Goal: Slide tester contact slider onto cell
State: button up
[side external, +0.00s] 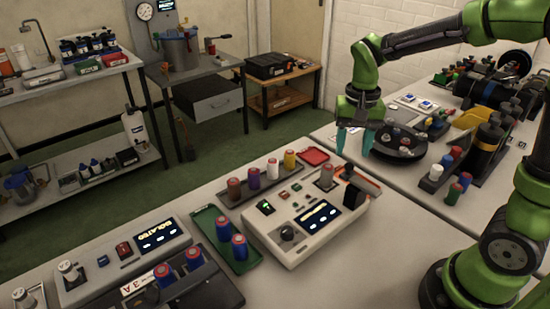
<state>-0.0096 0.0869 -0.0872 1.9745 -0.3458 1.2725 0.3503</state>
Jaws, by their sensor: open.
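The white tester (270,232) sits on the front table, with a lit display, a dark knob and small buttons on its top. A cell (327,177) with a reddish top stands upright at the tester's far right part. The black contact slider (354,194) appears to be the upright block at the tester's right end, a little right of the cell; whether they touch cannot be told. My gripper (354,143), with teal fingers, points down above and behind the tester. Its fingers are apart with nothing seen between them.
A green tray (211,222) holding blue-and-red cells lies left of the tester. A rack of coloured cells (254,178) and a red tray (313,156) lie behind it. The table front right is clear.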

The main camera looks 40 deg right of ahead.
aim_at(350, 165)
jog(key=shift+f, duration=2.05)
jog(key=shift+c, duration=0.5)
grip_shut()
